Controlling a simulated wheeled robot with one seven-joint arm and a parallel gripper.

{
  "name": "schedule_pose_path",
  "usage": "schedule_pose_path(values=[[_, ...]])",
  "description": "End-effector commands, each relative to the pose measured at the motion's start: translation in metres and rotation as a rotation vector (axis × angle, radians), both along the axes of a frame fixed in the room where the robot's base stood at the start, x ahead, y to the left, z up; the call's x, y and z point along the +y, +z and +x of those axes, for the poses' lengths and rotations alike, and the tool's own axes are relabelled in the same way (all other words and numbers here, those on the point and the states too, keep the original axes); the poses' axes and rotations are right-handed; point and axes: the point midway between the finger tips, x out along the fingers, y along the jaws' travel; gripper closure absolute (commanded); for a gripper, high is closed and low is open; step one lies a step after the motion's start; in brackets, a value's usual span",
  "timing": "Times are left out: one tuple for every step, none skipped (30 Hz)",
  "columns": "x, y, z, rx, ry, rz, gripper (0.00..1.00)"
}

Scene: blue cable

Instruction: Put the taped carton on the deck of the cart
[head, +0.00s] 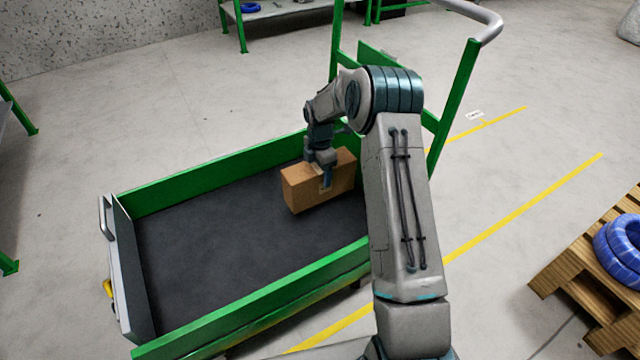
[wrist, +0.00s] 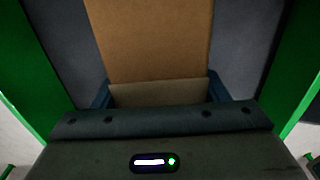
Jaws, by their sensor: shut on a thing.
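The taped carton (head: 305,194) is a brown box with a pale strip of tape, inside the cart's green side walls at the right end of the dark deck (head: 215,245). My gripper (head: 326,177) is shut on the carton from above, with a finger on its near face. In the wrist view the carton (wrist: 150,40) lies between the two blue fingers of my gripper (wrist: 160,95), with the dark deck on both sides. I cannot tell whether the carton's underside touches the deck.
The cart has green side walls (head: 225,172), a grey end panel (head: 130,270) and a tall green handle frame (head: 455,105). The left and middle of the deck are clear. A pallet (head: 565,275) with a blue cable coil (head: 620,250) stands at the right.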

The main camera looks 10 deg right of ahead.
Motion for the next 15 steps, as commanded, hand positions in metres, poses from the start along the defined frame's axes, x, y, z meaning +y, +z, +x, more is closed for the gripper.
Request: schedule_pose_path(values=[[-0.002, -0.002, 0.002, -0.001, 0.000, 0.000, 0.76], [-0.003, -0.002, 0.003, -0.002, 0.000, 0.001, 0.76], [-0.004, -0.003, 0.004, -0.002, 0.000, 0.001, 0.76], [-0.005, -0.004, 0.004, -0.002, 0.000, 0.001, 0.76], [-0.005, -0.007, 0.004, -0.002, 0.000, 0.001, 0.76], [-0.004, -0.011, 0.004, -0.001, 0.000, 0.000, 0.76], [-0.004, -0.015, 0.004, -0.001, 0.000, 0.000, 0.76], [-0.004, -0.019, 0.004, -0.001, 0.000, 0.000, 0.76], [-0.004, -0.026, 0.004, -0.001, 0.000, 0.000, 0.76], [-0.004, -0.031, 0.004, 0.000, 0.000, 0.000, 0.76], [-0.004, -0.036, 0.003, 0.000, 0.000, 0.000, 0.76], [-0.005, -0.040, 0.004, 0.000, -0.001, 0.000, 0.76], [-0.005, -0.042, 0.004, -0.001, -0.001, -0.001, 0.76], [-0.005, -0.043, 0.004, -0.001, -0.001, -0.001, 0.76], [-0.005, -0.043, 0.004, -0.002, -0.001, 0.000, 0.76]])
